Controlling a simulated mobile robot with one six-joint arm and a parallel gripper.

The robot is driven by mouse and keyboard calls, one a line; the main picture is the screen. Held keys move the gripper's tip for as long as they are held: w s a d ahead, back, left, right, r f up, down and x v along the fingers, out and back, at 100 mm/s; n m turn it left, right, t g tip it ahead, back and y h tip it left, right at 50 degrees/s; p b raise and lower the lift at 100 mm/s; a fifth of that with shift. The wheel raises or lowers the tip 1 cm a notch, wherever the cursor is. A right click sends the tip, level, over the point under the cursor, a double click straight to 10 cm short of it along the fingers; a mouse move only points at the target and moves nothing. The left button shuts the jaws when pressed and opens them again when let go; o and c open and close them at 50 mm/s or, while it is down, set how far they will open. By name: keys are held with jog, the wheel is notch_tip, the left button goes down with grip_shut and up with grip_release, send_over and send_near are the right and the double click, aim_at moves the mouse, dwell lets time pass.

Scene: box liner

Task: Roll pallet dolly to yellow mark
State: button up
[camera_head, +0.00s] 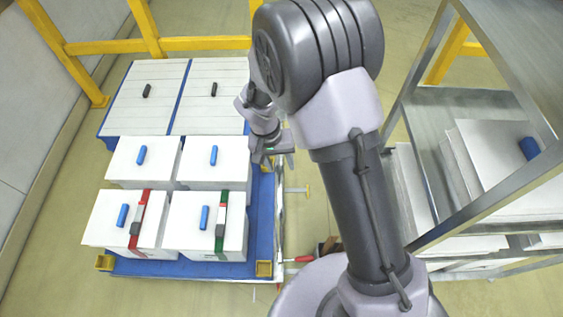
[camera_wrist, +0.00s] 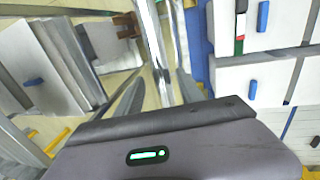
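The blue pallet dolly (camera_head: 262,215) stands on the floor at left centre in the head view, with yellow corner blocks at its front. White boxes with blue handles, such as this front one (camera_head: 180,215), and flat white panels (camera_head: 145,105) cover it. My gripper (camera_head: 275,155) is by the dolly's right edge, beside the boxes.
A metal shelf (camera_head: 425,110) with white boxes stands close on the right. Yellow rails (camera_head: 200,43) and a wall bound the back and left. A red-handled item (camera_head: 300,259) lies near the dolly's front right corner. Open floor shows at left.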

jog(key=shift+d, duration=0.1)
jog(key=a+r+p, duration=0.1)
jog(key=r+p, duration=0.1)
jog(key=r, duration=0.6)
jog(key=a+r+p, duration=0.1)
jog(key=a+r, duration=0.1)
jog(key=r, duration=0.7)
jog(key=shift+a+p, duration=0.25)
jog(key=shift+p, duration=0.15)
jog(key=d+f+b, duration=0.1)
jog(key=f+b, duration=0.3)
jog(key=f, duration=0.1)
jog(key=d+f+b, duration=0.1)
jog(key=f+b, duration=0.3)
jog(key=f, duration=0.2)
jog(key=d+f+b, duration=0.1)
jog(key=f+b, duration=0.4)
jog(key=f, duration=0.1)
jog(key=shift+s, duration=0.35)
jog(key=shift+c, duration=0.3)
